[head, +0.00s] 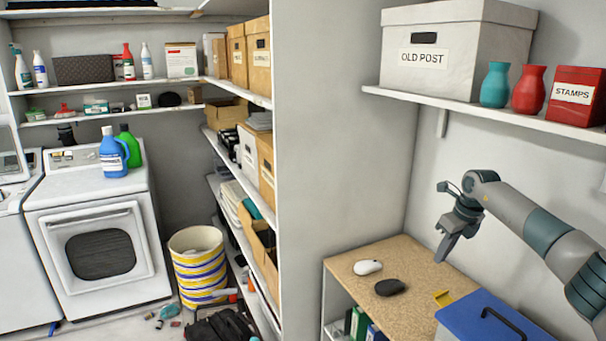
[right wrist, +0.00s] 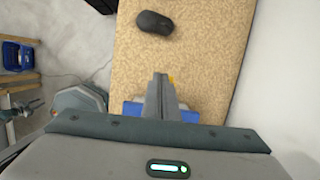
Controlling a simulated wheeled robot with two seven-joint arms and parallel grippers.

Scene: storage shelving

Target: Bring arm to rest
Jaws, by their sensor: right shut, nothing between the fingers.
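My right arm (head: 540,228) comes in from the right in the head view. Its gripper (head: 442,254) hangs over the cork-coloured desk top (head: 343,260), below the wall shelf. The gripper is shut, with nothing between the fingers. In the right wrist view the closed fingers (right wrist: 161,82) point over the desk top (right wrist: 205,45), apart from the black mouse (right wrist: 154,22). My left gripper is not in view.
A white mouse (head: 368,267) and a black mouse (head: 389,287) lie on the desk. A blue box (head: 470,318) with a dark handle is at its front right. The shelf (head: 480,118) above holds the OLD POST box (head: 440,75), two vases and a red STAMPS box (head: 577,97).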

